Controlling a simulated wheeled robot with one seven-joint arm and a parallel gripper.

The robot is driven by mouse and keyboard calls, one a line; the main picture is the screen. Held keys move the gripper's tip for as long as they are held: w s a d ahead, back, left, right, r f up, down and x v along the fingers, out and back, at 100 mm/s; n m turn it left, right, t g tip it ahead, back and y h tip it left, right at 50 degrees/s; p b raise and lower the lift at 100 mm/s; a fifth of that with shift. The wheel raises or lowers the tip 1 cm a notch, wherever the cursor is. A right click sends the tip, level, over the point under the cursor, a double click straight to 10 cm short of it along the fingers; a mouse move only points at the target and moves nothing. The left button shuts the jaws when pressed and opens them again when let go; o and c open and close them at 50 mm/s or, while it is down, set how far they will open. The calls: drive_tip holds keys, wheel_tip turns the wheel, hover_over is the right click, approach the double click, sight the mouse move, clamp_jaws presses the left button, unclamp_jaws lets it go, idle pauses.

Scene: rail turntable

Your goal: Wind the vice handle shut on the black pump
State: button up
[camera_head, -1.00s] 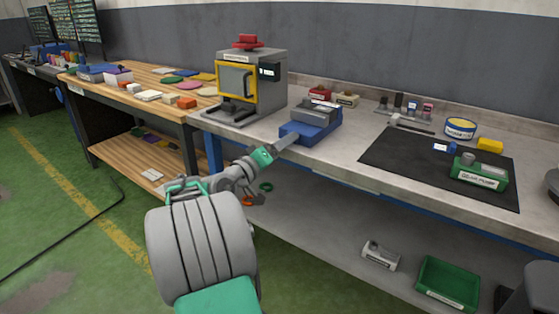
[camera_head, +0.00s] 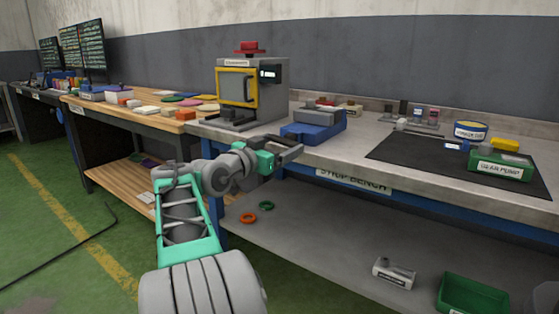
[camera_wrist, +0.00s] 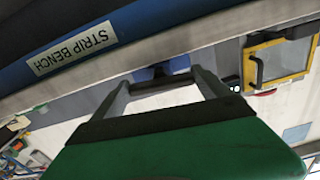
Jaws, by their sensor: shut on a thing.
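The blue vice (camera_head: 313,133) stands at the bench's front edge, with grey jaws on top. A dark grey piece (camera_head: 320,106) shows at the jaws; I cannot tell whether it is the black pump. My gripper (camera_head: 297,150) is just in front of and below the vice, its grey fingers pointing at its front.
A grey cabinet with a yellow-framed door (camera_head: 236,88) stands left of the vice. The lower shelf (camera_head: 320,235) carries rings, a grey part (camera_head: 394,272) and a green bin (camera_head: 474,293).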

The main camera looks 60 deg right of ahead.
drive_tip(key=shift+w+r+m+b, duration=0.1)
drive_tip(key=shift+m+b, duration=0.75)
drive_tip(key=shift+m, duration=1)
drive_tip(key=shift+w+m+b, duration=0.1)
drive_tip(key=shift+m+b, duration=0.7)
drive_tip(key=shift+m, duration=1.05)
drive_tip(key=o, duration=1.2)
drive_tip(key=shift+c, duration=0.2)
drive_tip(key=w+a+p, duration=0.1)
drive_tip(key=a, duration=0.6)
drive_tip(key=shift+a+p, duration=0.3)
drive_tip(key=shift+p, duration=0.1)
drive_tip(key=shift+w, duration=0.1)
